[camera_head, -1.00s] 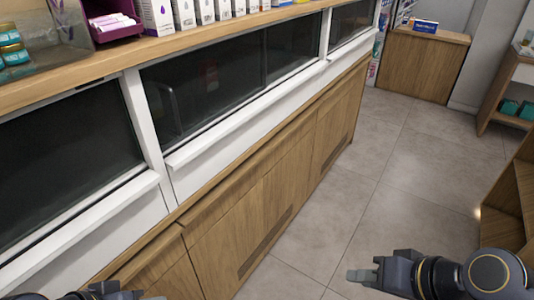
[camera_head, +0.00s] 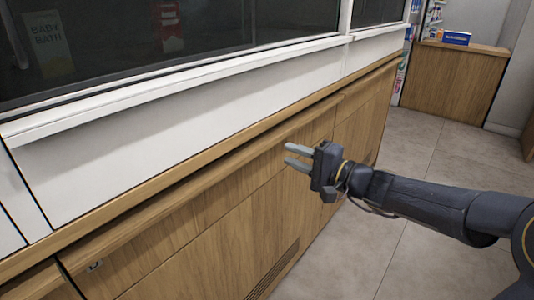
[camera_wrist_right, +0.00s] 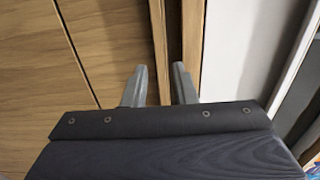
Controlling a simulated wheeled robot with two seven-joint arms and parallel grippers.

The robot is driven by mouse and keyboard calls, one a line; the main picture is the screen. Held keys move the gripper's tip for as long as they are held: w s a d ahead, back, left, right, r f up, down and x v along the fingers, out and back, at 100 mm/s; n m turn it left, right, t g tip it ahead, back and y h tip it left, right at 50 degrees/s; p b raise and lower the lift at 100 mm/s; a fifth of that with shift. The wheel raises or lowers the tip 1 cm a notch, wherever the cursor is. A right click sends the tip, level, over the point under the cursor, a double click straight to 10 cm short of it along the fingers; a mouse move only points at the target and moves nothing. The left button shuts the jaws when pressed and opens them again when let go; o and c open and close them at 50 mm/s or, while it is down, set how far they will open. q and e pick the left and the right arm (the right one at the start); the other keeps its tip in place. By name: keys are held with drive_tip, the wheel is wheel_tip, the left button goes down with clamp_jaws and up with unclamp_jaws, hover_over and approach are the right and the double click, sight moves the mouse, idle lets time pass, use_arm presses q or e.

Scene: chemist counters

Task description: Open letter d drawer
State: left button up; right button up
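Wooden drawer fronts run along the counter below a white ledge. One drawer front (camera_head: 130,240) at the lower left carries a small label or mark (camera_head: 95,266), too small to read. Another wooden front (camera_head: 300,130) lies behind my right gripper (camera_head: 288,154). This gripper is open and empty, its two grey fingers pointing left at the upper drawer fronts. In the right wrist view, the fingers (camera_wrist_right: 159,82) stand apart, with the wooden edge strip (camera_wrist_right: 172,40) and a dark gap between them. Contact cannot be told. My left gripper is not in view.
A dark glass display (camera_head: 200,30) sits above the white ledge (camera_head: 180,130). A vent slot (camera_head: 272,272) is low in the wooden front. Grey tiled floor (camera_head: 400,180) is clear at the right. A wooden counter (camera_head: 455,85) stands at the far back.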

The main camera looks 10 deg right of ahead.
sight(269, 146)
drive_tip(key=x, duration=0.6)
drive_tip(key=shift+w+a+b, duration=0.25)
drive_tip(key=shift+a+b, duration=0.05)
clamp_jaws()
